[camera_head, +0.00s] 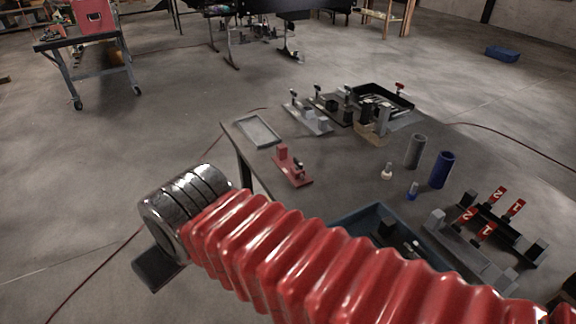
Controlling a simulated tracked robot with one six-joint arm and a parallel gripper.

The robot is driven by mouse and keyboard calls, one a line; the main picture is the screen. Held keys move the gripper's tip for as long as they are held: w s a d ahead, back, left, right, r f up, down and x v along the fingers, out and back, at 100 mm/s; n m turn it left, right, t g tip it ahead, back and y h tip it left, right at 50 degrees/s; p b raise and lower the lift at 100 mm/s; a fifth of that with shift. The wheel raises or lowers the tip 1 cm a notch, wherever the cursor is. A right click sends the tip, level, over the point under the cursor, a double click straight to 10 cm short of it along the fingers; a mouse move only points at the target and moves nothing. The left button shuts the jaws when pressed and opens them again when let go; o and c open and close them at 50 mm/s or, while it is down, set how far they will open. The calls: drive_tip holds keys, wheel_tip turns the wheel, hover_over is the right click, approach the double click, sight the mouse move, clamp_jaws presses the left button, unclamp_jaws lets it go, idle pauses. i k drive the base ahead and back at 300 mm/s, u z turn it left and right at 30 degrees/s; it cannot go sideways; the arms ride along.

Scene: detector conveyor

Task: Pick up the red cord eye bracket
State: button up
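The red cord eye bracket (292,172) lies on the table's left part, in front of the grey tray. It has a flat red base with a raised red block at its far end and a small dark fitting near its near end. It is free of any grip. My gripper (155,268) is at lower left, beyond the table's left edge and left of the bracket, well apart from it. Only a dark piece of it shows below the silver end of my red-sleeved arm. Its fingers are hidden, so I cannot tell whether it is open.
The table (345,165) also holds a shallow grey tray (257,131), grey and black brackets (307,117), a black bin (382,97), a grey cylinder (415,152), a blue cylinder (441,170) and red-tagged fixtures (487,232). My arm covers part of a blue-grey bin (378,212).

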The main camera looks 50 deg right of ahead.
sight(283, 161)
drive_tip(key=i, duration=1)
